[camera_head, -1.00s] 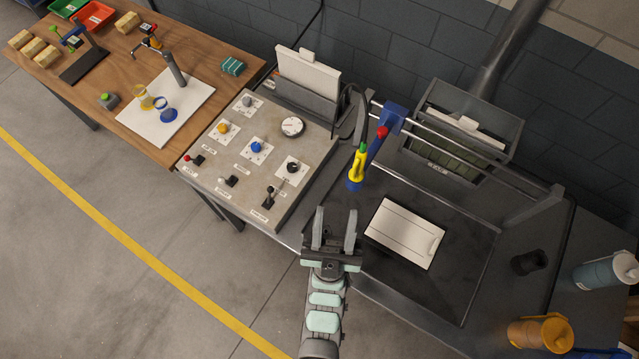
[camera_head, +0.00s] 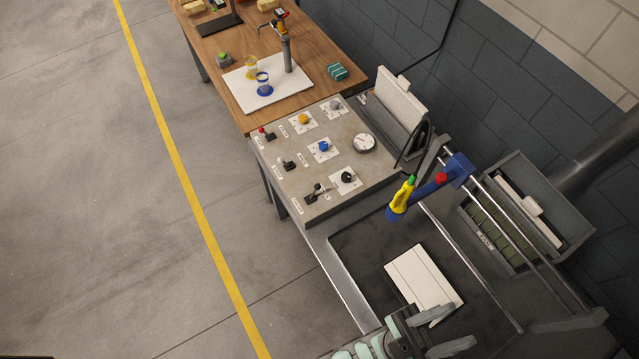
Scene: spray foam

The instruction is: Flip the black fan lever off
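The black lever (camera_head: 313,193) sits at the front right corner of the grey control panel (camera_head: 284,194), beside the round black knob (camera_head: 347,178). A small label is next to it, too small to read. I cannot tell clearly which position the lever is in. My gripper (camera_head: 447,330) is at the bottom of the view, over the right-hand work table near a white board (camera_head: 415,272). Its two fingers are apart with nothing between them. It is well away from the lever, to the lower right.
A yellow and blue spray nozzle (camera_head: 401,198) hangs from a rail just right of the panel. The floor in front is clear.

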